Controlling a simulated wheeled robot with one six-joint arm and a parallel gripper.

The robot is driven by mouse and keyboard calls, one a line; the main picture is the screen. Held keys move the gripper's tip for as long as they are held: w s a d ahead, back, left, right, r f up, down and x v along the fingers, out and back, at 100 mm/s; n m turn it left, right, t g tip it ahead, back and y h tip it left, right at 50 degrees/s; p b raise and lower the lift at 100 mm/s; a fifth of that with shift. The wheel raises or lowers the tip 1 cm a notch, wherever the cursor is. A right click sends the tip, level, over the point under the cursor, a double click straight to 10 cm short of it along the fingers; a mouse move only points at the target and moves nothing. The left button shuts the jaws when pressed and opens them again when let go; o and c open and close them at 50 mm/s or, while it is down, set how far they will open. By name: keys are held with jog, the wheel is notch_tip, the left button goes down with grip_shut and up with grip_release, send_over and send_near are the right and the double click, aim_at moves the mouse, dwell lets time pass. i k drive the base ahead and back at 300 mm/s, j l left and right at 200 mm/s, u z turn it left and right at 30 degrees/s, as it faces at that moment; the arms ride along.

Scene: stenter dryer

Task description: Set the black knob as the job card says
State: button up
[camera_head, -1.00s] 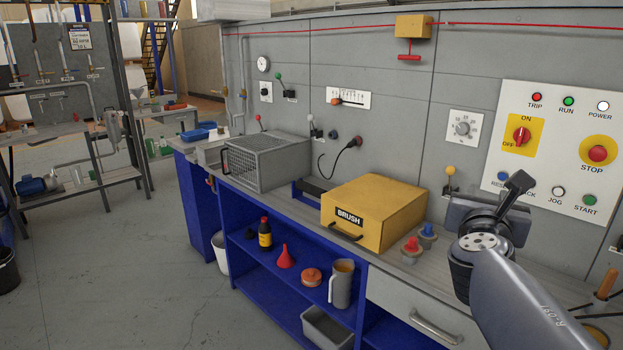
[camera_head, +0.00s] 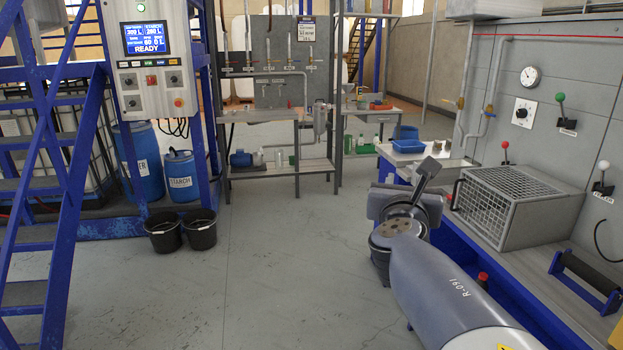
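A small black knob (camera_head: 521,113) sits on a white square plate on the grey wall at the right; its pointer and marks are too small to read. A card (camera_head: 306,29) hangs on the grey board of the rack at the back; it is the only card-like sheet I see, and its text is not readable. My gripper (camera_head: 428,170) is in front of the bench, left of the wire-mesh box and well short of the wall and the knob. A dark finger points up; I cannot tell whether the gripper is open.
A wire-mesh box (camera_head: 515,205) and a black roller in a blue frame (camera_head: 588,278) sit on the bench. A round gauge (camera_head: 530,76) and a green-topped lever (camera_head: 560,99) flank the knob. Blue stairs (camera_head: 45,160), a control box (camera_head: 152,60) and black buckets (camera_head: 180,232) stand left. Middle floor is clear.

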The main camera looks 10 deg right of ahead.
aim_at(522, 113)
jog(key=i+j+z, duration=0.1)
jog(key=i, duration=1.6)
jog(key=i+l+z, duration=0.1)
jog(key=i+z, duration=0.85)
jog(key=i+j+z, duration=0.25)
jog(key=z, duration=0.25)
jog(key=i+z, duration=0.55)
